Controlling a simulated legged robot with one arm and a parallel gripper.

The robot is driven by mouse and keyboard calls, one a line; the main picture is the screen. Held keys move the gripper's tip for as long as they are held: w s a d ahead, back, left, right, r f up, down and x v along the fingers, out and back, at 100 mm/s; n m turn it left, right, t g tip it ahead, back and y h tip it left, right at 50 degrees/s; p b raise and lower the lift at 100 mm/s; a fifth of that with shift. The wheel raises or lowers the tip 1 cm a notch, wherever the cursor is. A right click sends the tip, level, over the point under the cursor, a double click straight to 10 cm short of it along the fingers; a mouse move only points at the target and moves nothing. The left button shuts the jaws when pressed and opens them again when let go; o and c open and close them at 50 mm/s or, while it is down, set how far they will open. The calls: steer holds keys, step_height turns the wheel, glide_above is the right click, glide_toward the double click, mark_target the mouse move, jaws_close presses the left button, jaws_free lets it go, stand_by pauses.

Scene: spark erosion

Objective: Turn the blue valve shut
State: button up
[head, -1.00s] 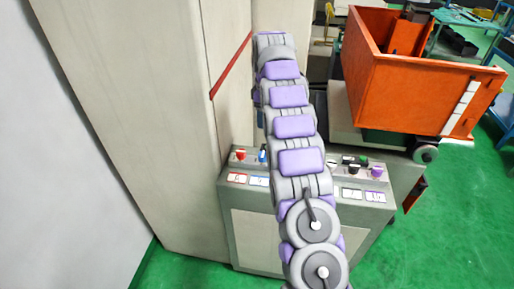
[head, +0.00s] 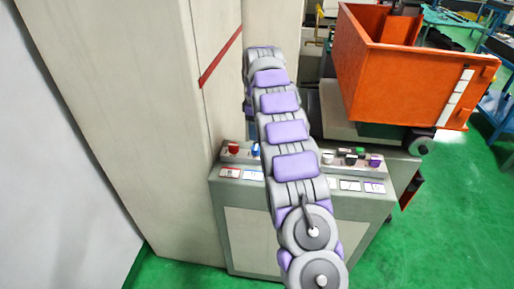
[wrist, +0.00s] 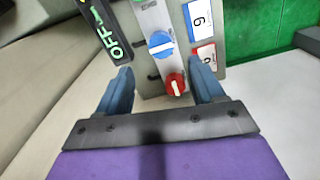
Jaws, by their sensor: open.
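The blue valve (wrist: 161,44) is a round knob with a white bar, on the grey strip of a control panel. In the head view the blue valve (head: 255,149) shows small, just left of my arm. My gripper (wrist: 160,66) is open and empty in the wrist view. Its two blue fingers are spread left and right, with the blue valve between and slightly beyond their tips in the picture. I cannot tell the depth gap. A red knob (wrist: 175,84) lies nearer, also between the fingers in the picture. The head view does not show my fingers.
The panel cabinet (head: 268,242) carries several other knobs, including a purple one (head: 375,160) at its right. A tall beige cabinet (head: 165,130) stands left of it. An orange bin (head: 405,85) stands behind at the right. Green floor (head: 450,230) is open at right.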

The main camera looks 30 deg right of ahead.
mark_target(257, 147)
step_height(257, 147, down, 8)
steer(key=shift+d+f+b, duration=0.1)
steer(key=shift+f+b, duration=0.05)
steer(key=shift+b, duration=0.7)
steer(key=shift+c, duration=0.2)
steer(key=c, duration=1)
